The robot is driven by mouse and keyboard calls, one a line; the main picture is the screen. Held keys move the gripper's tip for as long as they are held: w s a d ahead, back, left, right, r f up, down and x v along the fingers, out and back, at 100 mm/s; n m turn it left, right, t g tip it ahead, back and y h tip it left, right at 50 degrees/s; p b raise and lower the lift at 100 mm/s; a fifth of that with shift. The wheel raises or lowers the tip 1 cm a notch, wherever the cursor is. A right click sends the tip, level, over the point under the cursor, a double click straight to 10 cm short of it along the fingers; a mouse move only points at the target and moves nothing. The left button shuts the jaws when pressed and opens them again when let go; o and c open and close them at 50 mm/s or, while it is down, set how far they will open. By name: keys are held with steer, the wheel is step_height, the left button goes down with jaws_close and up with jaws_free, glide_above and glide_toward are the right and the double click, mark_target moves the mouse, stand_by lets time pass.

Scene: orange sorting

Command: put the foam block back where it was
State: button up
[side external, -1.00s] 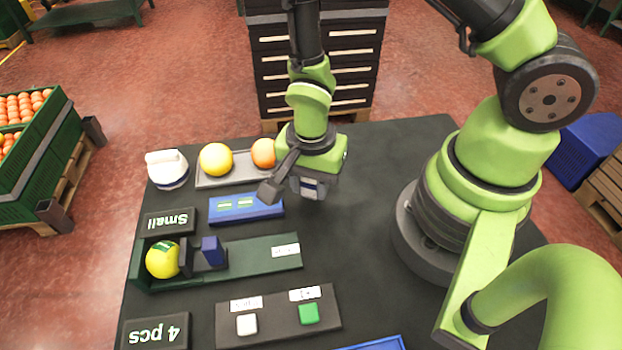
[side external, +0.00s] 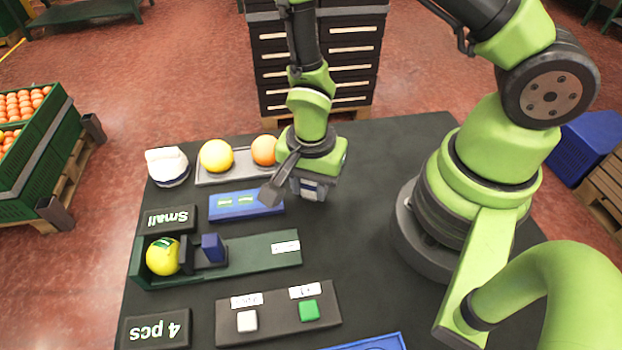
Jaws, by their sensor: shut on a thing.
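My gripper (side external: 308,190) is over the dark table, just right of the blue tray and in front of the orange. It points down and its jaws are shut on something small. The fingertips and the held thing are mostly hidden under my wrist, so I cannot clearly make out the foam block or its height above the table. No loose foam block is clearly seen elsewhere on the table.
A grey tray (side external: 208,180) holds a yellow fruit (side external: 216,156) and an orange (side external: 264,150). The blue tray (side external: 247,213), green channel (side external: 262,254) with a yellow fruit (side external: 163,257), and button panel (side external: 278,321) are nearer. Bare table lies right of them.

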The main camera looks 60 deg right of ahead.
steer(key=o, duration=1.4)
steer(key=shift+r, duration=4)
steer(key=shift+r, duration=0.1)
step_height(320, 180, up, 12)
steer(key=d+n+t, duration=0.2)
steer(key=n+t, duration=0.1)
steer(key=n, duration=0.1)
steer(key=s+r+n+t, duration=0.1)
steer(key=s+r+n, duration=0.1)
steer(key=r, duration=0.1)
steer(key=s+r+n+t+y, duration=0.1)
steer(key=s+r+n, duration=0.1)
steer(key=s+r, duration=0.1)
steer(key=s+d+r+n+t+y, duration=0.1)
steer(key=s+r+n+t, duration=0.1)
steer(key=r+n, duration=0.1)
steer(key=shift+s+d+r, duration=0.1)
steer(key=shift+s+r, duration=0.1)
steer(key=shift+r, duration=0.4)
